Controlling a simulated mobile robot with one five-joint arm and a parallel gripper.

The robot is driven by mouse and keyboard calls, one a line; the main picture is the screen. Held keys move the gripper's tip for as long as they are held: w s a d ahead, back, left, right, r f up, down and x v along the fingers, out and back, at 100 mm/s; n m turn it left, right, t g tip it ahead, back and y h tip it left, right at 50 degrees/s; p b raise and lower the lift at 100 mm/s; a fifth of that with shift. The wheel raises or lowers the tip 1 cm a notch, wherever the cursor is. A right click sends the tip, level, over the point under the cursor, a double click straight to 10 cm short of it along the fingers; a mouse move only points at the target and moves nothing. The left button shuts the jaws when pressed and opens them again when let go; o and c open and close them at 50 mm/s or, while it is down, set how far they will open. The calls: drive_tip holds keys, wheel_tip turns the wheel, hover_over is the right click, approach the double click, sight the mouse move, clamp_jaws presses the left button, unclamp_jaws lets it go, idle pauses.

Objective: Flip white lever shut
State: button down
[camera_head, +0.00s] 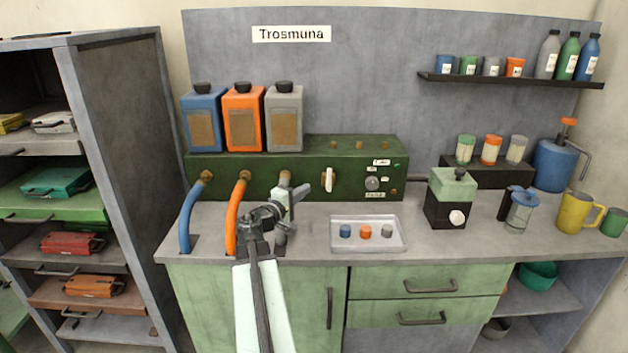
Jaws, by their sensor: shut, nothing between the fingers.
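A white lever (329,179) stands roughly upright on the front of the dark green machine (305,160), right of the three hose outlets. I cannot tell from this view whether it counts as open or shut. My gripper (302,190) is shut and empty, a little left of the lever and apart from it in the picture. It is in front of the machine, over the counter, and partly covers the grey hose (281,236).
A blue hose (188,215) and an orange hose (233,220) run down left of my arm. A white tray (345,221) with three small coloured pieces lies on the counter. A round dial (372,184) is right of the lever. A green-and-black grinder (451,200) stands further right.

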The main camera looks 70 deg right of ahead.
sight(329, 177)
drive_tip(key=x, duration=0.9)
drive_tip(key=shift+d, duration=0.4)
drive_tip(key=shift+w, duration=0.1)
